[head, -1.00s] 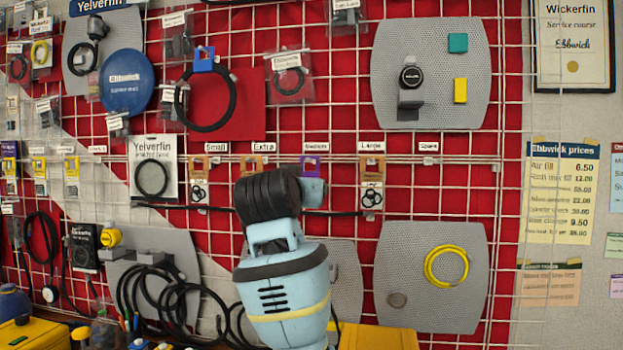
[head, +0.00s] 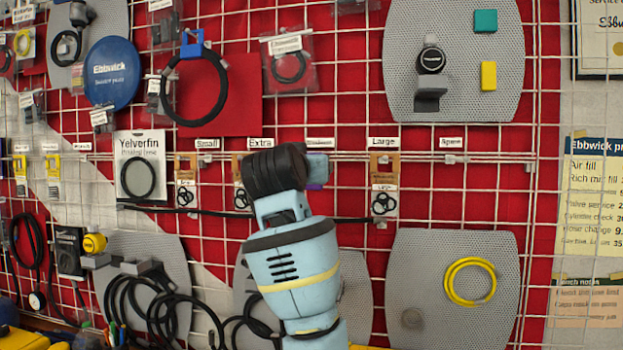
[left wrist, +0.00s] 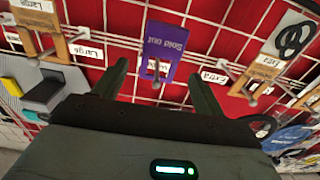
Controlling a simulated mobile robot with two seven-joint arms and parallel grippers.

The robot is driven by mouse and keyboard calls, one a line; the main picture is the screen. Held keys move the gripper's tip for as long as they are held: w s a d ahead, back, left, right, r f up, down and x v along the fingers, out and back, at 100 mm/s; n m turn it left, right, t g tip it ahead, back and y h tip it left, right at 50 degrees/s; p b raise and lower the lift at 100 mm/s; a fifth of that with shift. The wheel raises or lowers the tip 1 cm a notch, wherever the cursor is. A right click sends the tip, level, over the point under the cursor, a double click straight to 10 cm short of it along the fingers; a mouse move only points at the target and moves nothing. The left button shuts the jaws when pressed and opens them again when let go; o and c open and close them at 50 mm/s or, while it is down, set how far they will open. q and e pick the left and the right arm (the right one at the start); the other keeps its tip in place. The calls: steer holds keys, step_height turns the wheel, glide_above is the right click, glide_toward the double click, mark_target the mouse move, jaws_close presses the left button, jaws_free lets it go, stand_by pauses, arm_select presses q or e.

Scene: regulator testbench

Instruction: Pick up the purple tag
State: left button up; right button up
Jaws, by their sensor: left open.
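The purple tag (left wrist: 163,42) hangs on a peg of the wall grid and reads "Sold out" in the left wrist view, which shows the wall upside down. In the head view only a small purple piece of the tag (head: 316,185) shows behind my left arm, under the Medium label. My left gripper (left wrist: 159,72) is open, with one finger on each side of the tag's line and a gap on both sides. I cannot tell how far the fingertips are from the tag. My right gripper is in neither view.
Brown cards with black rings hang on both sides, at Large (head: 384,186) and at Extra (head: 241,168). White label strips and pegs stick out along the rail. A grey panel with a yellow coil (head: 469,281) hangs lower right.

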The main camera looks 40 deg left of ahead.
arm_select(q)
steer(key=shift+r+x, duration=0.15)
steer(key=shift+x, duration=1.45)
steer(key=shift+r+x, duration=0.2)
steer(key=shift+x, duration=1.4)
steer(key=shift+d, duration=0.1)
steer(key=c, duration=1.1)
steer(key=shift+o, duration=0.2)
